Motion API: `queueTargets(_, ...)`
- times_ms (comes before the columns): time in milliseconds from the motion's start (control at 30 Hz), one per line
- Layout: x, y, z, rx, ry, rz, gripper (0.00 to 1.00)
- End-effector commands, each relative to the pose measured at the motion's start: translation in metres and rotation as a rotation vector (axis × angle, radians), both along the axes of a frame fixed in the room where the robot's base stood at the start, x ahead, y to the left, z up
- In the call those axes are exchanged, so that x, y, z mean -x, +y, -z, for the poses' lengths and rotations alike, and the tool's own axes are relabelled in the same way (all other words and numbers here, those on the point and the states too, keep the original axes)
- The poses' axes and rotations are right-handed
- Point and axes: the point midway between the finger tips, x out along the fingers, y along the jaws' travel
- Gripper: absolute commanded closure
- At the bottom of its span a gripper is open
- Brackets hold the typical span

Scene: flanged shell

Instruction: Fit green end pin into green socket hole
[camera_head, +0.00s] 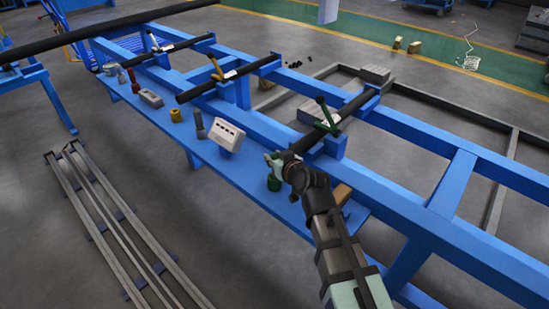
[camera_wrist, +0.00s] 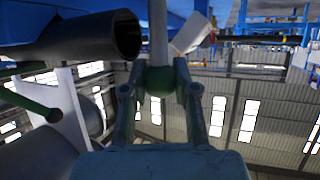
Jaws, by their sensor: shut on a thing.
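My gripper (camera_head: 286,163) is beside the near end of a black pipe (camera_head: 358,103). In the wrist view, my gripper (camera_wrist: 160,90) is shut on a green rounded piece with a grey shaft, which I take for the green end pin (camera_wrist: 159,78). The pipe's open end (camera_wrist: 126,35) shows left of the pin and apart from it. A green lever (camera_head: 326,115) stands across the pipe; part of it shows in the wrist view (camera_wrist: 30,103). A green cylinder (camera_head: 273,183) stands on the blue shelf below my gripper. I cannot clearly make out the green socket hole.
The blue shelf (camera_head: 230,167) also holds a white box with holes (camera_head: 228,135), a yellow piece (camera_head: 175,115), a grey pin (camera_head: 200,125) and a brown block (camera_head: 341,194). A blue frame rail (camera_head: 420,215) runs behind and right. Metal bars (camera_head: 115,220) lie on the floor left.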

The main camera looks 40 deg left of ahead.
Motion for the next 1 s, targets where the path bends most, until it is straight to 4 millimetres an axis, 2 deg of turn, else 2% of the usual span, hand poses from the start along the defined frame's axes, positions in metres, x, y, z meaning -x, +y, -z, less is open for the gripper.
queueTargets(233, 0.0, 0.0, -0.001, 0.002, 0.002, -0.001, 1.0)
queueTargets(800, 0.0, 0.0, -0.021, 0.001, 0.001, -0.001, 1.0)
queueTargets(1000, 0.0, 0.0, -0.023, 0.002, 0.001, -0.001, 1.0)
